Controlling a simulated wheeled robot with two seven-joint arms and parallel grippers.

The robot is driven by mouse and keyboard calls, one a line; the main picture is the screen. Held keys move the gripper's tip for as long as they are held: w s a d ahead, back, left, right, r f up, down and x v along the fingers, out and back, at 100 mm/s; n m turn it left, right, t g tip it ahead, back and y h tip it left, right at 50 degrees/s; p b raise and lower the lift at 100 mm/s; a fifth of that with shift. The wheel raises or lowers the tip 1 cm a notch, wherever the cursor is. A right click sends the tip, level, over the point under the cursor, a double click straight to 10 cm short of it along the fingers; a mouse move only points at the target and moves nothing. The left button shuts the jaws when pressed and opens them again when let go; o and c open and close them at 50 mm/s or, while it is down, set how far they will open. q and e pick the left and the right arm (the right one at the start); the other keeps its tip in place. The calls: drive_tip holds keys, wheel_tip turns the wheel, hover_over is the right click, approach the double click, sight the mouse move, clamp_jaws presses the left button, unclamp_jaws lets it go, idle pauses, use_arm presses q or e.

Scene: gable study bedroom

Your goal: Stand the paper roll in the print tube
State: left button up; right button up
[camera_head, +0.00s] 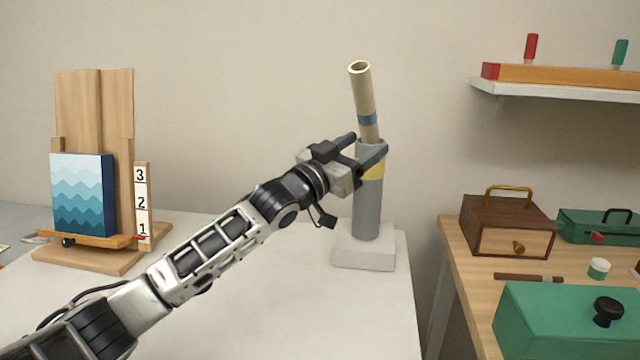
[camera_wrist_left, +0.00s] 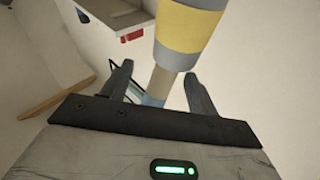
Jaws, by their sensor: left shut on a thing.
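The paper roll (camera_head: 364,95) is a tan hollow tube with a blue band, leaning slightly with its top to the left. My left gripper (camera_head: 368,146) is shut on it, low down by the print tube's mouth. The print tube (camera_head: 367,210) is grey with a yellow band and stands upright on a white block. In the left wrist view, the roll (camera_wrist_left: 159,82) lies between the fingers of my left gripper (camera_wrist_left: 156,84), and the print tube (camera_wrist_left: 186,32) covers its end. I cannot tell how deep that end sits in the tube. My right gripper is not in view.
The white block (camera_head: 363,256) stands near the right edge of the white table (camera_head: 290,310). An easel (camera_head: 95,100) with a blue wave picture (camera_head: 82,195) stands at the left. A wooden desk with boxes (camera_head: 506,226) is at the right, below a wall shelf (camera_head: 560,92).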

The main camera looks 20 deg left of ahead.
use_arm(q)
drive_tip(key=s+a+f+n+g+y, duration=0.1)
drive_tip(key=s+a+f, duration=0.25)
drive_tip(key=f, duration=0.65)
drive_tip(key=s+a+r+m+t+h+b, duration=0.1)
drive_tip(key=s+r, duration=0.3)
drive_tip(key=s, duration=0.4)
drive_tip(key=shift+a+r+h, duration=0.4)
drive_tip(key=shift+a+h, duration=0.4)
drive_tip(key=shift+a, duration=0.1)
drive_tip(key=shift+f, duration=0.1)
